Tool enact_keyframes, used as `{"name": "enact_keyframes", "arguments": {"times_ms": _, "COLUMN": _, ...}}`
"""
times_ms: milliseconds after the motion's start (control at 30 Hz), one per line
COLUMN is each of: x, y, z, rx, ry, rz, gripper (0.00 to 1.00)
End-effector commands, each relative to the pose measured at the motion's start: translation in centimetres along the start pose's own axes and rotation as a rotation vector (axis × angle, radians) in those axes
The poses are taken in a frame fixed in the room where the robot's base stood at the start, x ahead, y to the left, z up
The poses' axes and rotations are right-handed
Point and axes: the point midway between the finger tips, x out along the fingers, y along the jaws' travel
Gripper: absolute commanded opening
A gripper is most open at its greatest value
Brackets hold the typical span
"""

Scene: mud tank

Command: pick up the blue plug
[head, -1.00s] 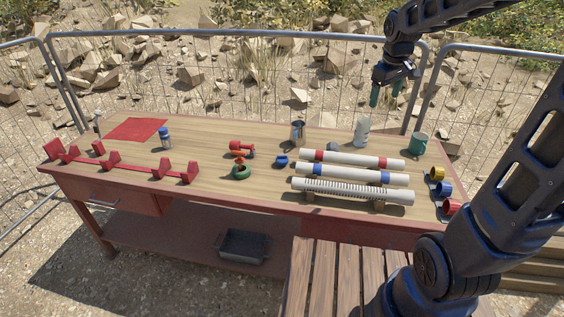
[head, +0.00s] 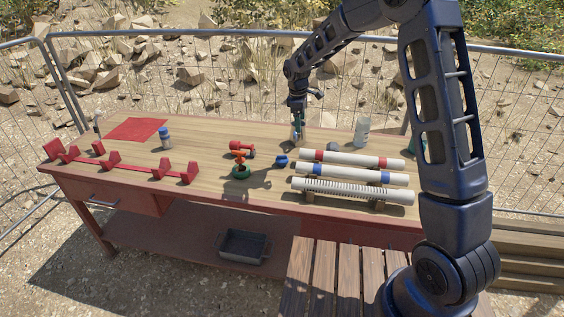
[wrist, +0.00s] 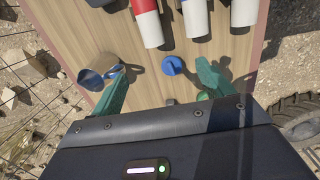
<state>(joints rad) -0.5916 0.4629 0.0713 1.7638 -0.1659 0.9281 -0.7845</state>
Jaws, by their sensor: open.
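The blue plug (head: 282,161) sits on the wooden tabletop, left of the ends of the white pipes. In the wrist view the blue plug (wrist: 172,66) lies beyond my fingertips, between their lines and nearer the right finger. The left finger overlaps the mug's edge in that view.
White pipes with red (head: 330,156) and blue (head: 335,170) bands and a ribbed pipe (head: 350,191) lie right of the plug. The metal mug (wrist: 99,77) is near my left finger. A red valve with a green ring (head: 240,171) stands left of the plug.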

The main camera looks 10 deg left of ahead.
Motion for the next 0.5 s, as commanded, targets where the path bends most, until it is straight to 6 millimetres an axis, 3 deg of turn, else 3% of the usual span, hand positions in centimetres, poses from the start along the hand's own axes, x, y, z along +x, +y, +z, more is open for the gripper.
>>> {"name": "enact_keyframes", "arguments": {"times_ms": 33, "x": 1.6, "y": -0.1, "z": -1.8, "rx": -0.042, "ry": -0.008, "rz": -0.009, "gripper": 0.79}}
{"name": "enact_keyframes", "arguments": {"times_ms": 200, "x": 5.2, "y": -0.6, "z": -6.2, "rx": -0.157, "ry": -0.023, "rz": -0.026, "gripper": 0.79}}
{"name": "enact_keyframes", "arguments": {"times_ms": 333, "x": 7.0, "y": -0.9, "z": -8.2, "rx": -0.209, "ry": -0.03, "rz": -0.033, "gripper": 0.79}}
{"name": "enact_keyframes", "arguments": {"times_ms": 500, "x": 8.0, "y": -1.1, "z": -8.9, "rx": -0.231, "ry": -0.033, "rz": -0.037, "gripper": 0.79}}
